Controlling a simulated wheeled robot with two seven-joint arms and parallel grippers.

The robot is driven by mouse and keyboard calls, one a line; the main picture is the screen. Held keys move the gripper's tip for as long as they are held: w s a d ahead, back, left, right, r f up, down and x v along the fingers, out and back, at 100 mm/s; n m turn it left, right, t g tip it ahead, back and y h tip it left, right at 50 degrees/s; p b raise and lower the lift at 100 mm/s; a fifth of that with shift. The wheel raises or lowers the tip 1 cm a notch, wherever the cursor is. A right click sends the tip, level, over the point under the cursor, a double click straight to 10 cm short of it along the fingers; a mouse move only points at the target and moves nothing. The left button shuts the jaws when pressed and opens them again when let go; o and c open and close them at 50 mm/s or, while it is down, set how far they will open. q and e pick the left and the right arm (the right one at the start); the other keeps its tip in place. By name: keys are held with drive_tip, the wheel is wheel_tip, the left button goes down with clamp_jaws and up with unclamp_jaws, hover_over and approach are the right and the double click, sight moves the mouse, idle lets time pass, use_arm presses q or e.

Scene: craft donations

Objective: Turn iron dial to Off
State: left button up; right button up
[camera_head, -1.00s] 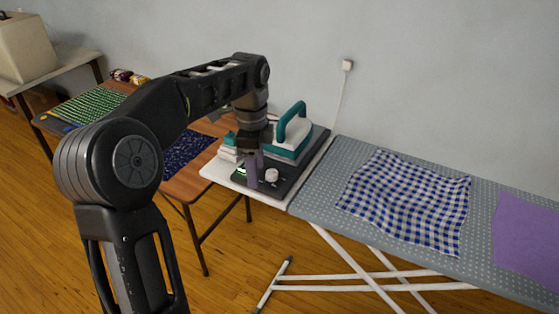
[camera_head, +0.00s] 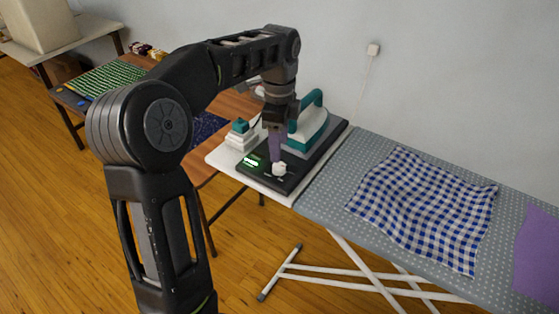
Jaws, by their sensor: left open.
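The white dial (camera_head: 279,169) sits on the front part of the dark iron base (camera_head: 307,172), beside a small lit green display (camera_head: 251,162). The teal and white iron (camera_head: 312,125) rests on the back of the base. My left gripper (camera_head: 276,157) points down from above, its purple fingers just over or at the dial. It is open; whether the fingers touch the dial is hard to tell. The dial's markings are too small to read. My right gripper is not in view.
A small teal and white object (camera_head: 240,134) stands left of the base. The ironing board (camera_head: 335,168) extends right with a blue checked cloth (camera_head: 425,208) and a purple cloth (camera_head: 538,250). A wooden table (camera_head: 231,103) lies behind my left arm.

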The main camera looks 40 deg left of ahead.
sight(279, 166)
use_arm(q)
wheel_tip(279, 166, down, 6)
drive_tip(key=shift+f, duration=0.2)
clamp_jaws()
idle(0.7)
